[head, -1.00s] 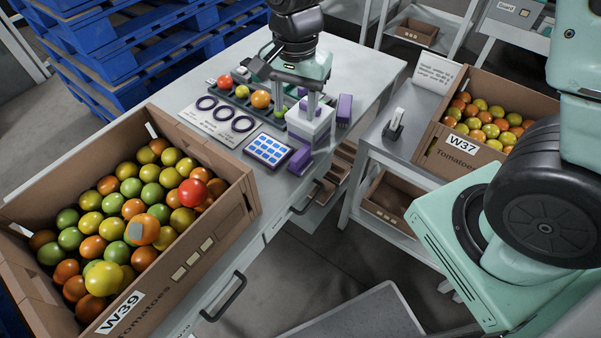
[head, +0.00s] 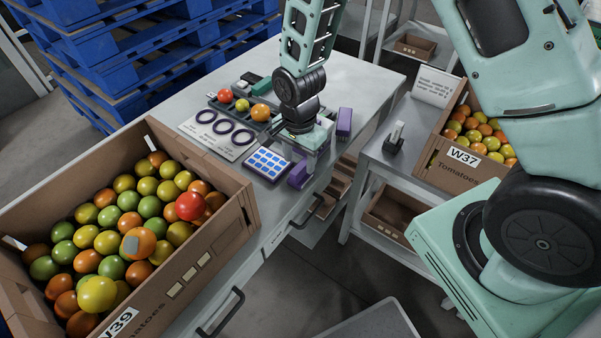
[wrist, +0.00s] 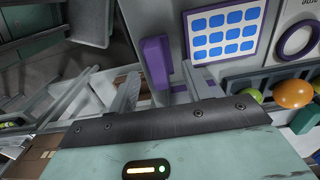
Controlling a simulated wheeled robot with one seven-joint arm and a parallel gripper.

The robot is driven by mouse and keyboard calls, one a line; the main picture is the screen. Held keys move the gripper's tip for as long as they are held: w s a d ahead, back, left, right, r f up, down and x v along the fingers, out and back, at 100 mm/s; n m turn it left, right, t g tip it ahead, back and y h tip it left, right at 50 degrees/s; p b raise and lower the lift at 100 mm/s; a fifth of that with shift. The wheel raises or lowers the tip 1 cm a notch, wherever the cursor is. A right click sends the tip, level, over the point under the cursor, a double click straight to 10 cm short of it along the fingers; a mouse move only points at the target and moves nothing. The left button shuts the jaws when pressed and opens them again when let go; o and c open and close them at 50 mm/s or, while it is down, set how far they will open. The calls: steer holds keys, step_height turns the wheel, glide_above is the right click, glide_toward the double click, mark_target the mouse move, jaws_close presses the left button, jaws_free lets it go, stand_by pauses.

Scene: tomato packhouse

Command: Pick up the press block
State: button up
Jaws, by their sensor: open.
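A white block with purple trim (head: 316,157), which I take to be the press block, stands near the table's front edge. My gripper hides most of it in the head view. My gripper (wrist: 163,88) is open, low over this block, with its fingers apart. I cannot tell whether the fingers touch anything.
A card of blue squares (head: 268,163) lies left of the block, beside a sheet with dark rings (head: 224,128). An upright purple piece (head: 344,121) stands to the right. Tomatoes sit in a rack (head: 219,104) behind. Crate W39 (head: 215,240) is at left, crate W37 (head: 440,165) at right.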

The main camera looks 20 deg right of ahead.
mark_target(300, 166)
steer(key=shift+s+d+f+p, duration=0.1)
steer(key=shift+f+p, duration=0.3)
steer(key=shift+f, duration=2.25)
steer(key=shift+c, duration=0.3)
steer(key=c, duration=0.7)
